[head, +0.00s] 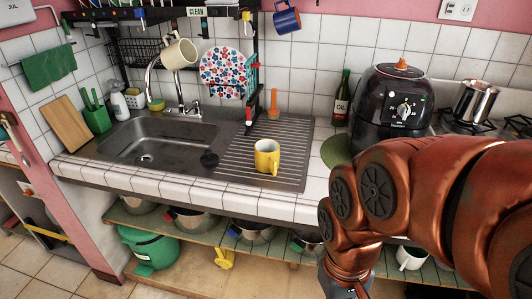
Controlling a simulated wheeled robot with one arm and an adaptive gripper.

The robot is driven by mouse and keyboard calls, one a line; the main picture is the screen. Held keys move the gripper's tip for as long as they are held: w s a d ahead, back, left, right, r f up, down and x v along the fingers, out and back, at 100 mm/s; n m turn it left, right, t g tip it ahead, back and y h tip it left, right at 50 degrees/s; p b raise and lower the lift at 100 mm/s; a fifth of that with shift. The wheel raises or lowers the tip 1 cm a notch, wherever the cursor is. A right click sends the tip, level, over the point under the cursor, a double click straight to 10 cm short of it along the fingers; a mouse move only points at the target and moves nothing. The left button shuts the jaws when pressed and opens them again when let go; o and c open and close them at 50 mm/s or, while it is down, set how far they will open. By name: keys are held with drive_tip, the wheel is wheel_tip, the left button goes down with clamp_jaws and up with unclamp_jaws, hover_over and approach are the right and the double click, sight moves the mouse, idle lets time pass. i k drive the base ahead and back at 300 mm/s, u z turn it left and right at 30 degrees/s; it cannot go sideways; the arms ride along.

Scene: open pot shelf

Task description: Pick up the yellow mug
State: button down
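The yellow mug (266,157) stands upright on the ribbed steel drainboard, to the right of the sink basin. Its outside is yellow, its inside looks pale, and its handle faces the front. Nothing touches the mug. My copper-coloured arm comes in from the right and bends down to the bottom edge, to the right of the mug and nearer to me. Only a small dark piece at the end of the arm shows at the bottom edge. My gripper's fingers are hidden or out of frame, well away from the mug.
The sink (160,140) with its faucet (150,80) lies left of the mug. A cream mug (179,52) and a blue mug (287,19) hang above. A black fryer (391,105) and an oil bottle (341,100) stand right. Pots (197,222) fill the shelf below the counter.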

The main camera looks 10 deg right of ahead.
sight(267, 151)
drive_tip(key=k, duration=0.5)
drive_tip(key=z, duration=0.75)
drive_tip(key=i, duration=0.95)
drive_tip(key=u, duration=2.35)
